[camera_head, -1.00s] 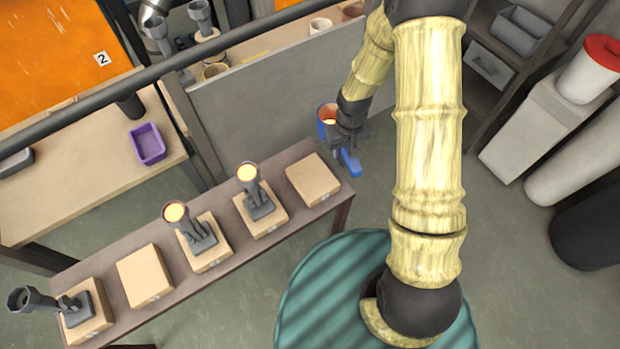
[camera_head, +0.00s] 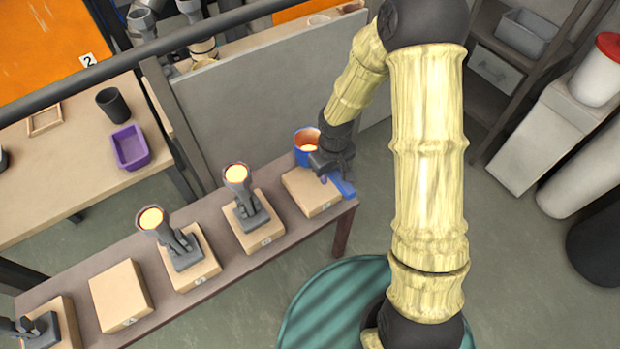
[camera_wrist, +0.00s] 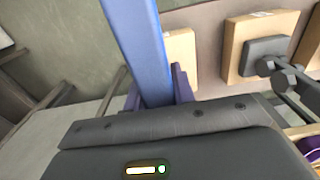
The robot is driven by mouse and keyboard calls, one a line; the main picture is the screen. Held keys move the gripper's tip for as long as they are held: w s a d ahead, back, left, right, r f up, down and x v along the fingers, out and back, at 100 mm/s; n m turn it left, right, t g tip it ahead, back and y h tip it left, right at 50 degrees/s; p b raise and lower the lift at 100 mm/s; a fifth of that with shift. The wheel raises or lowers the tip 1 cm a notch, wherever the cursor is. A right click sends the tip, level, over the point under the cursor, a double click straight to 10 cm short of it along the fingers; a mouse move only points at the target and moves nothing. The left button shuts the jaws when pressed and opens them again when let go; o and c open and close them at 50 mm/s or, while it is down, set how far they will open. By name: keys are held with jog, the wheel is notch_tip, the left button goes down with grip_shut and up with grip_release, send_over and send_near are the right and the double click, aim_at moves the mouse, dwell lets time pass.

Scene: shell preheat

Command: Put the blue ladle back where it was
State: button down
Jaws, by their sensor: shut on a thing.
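The blue ladle (camera_head: 343,187) is in my gripper (camera_head: 330,168) at the right end of the bench. Its round cup (camera_head: 300,154) holds glowing orange material and shows beyond the gripper. In the wrist view, my gripper (camera_wrist: 157,90) is shut on the long blue bar of the ladle (camera_wrist: 140,40). A bare tan block (camera_head: 305,198) lies at the bench's right end, close to the ladle in the head view. Whether the ladle touches it I cannot tell. Another bare block (camera_head: 120,292) lies further left.
Grey ladles with glowing cups stand on two middle blocks (camera_head: 262,236) (camera_head: 200,275). Another grey ladle (camera_head: 38,330) is on the leftmost block. A grey panel (camera_head: 250,110) stands behind the bench (camera_head: 225,275). A purple bin (camera_head: 130,147) and dark cup (camera_head: 112,103) are on the back table.

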jog(key=shift+f+b, duration=0.65)
jog(key=shift+f, duration=2.5)
jog(key=shift+f+b, duration=0.45)
jog(key=shift+f, duration=1.5)
jog(key=shift+d+r, duration=0.1)
jog(key=c, duration=1.2)
grip_release()
jog(key=shift+o, duration=0.2)
jog(key=shift+s, duration=0.1)
